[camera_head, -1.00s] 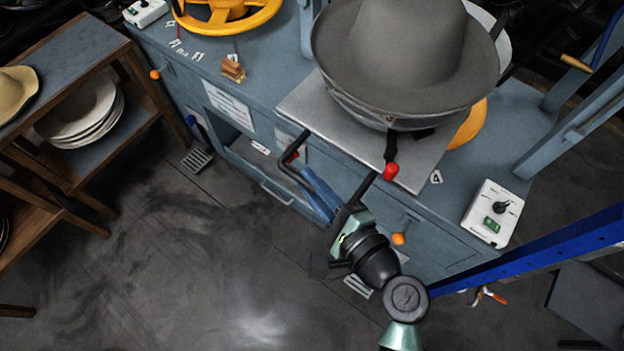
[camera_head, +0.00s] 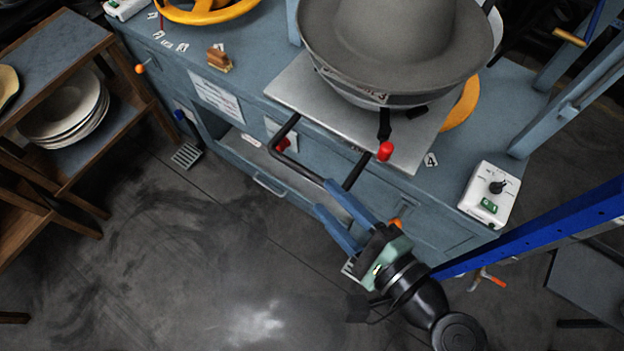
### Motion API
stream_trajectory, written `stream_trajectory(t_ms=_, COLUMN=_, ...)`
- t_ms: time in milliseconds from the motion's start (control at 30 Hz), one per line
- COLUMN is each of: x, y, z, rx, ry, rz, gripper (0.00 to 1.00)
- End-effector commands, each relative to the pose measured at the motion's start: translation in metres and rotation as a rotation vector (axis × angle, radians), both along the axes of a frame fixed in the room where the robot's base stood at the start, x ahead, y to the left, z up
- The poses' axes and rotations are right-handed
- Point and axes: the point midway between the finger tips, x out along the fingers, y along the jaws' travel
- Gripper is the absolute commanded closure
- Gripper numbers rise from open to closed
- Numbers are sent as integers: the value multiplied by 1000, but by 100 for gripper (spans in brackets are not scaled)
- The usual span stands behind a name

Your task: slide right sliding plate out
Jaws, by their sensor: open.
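The right sliding plate (camera_head: 285,88) is a flat grey metal plate on the blue press bench. A grey hat (camera_head: 395,45) on a metal mould sits on it. The plate's black U-shaped handle (camera_head: 300,170) sticks out over the bench's front edge. My gripper (camera_head: 335,210) is open, with two blue fingers pointing up and left. Its fingertips are close to the right part of the handle's front bar. I cannot tell whether the fingers touch the bar or straddle it.
A lever with a red knob (camera_head: 385,151) stands at the plate's front edge. A white control box (camera_head: 488,195) is on the bench's right end. A wooden shelf (camera_head: 75,150) with hats stands at left. The floor (camera_head: 200,270) in front is clear.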

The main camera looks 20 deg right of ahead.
Motion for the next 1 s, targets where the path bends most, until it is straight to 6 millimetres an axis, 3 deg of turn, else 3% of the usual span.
stream_trajectory(t_ms=100, x=-22, y=-8, z=2, rx=0, ry=2, rz=-3, gripper=53)
stream_trajectory(t_ms=300, x=-42, y=-15, z=9, rx=1, ry=0, rz=0, gripper=53)
stream_trajectory(t_ms=1000, x=-46, y=-16, z=11, rx=1, ry=0, rz=1, gripper=53)
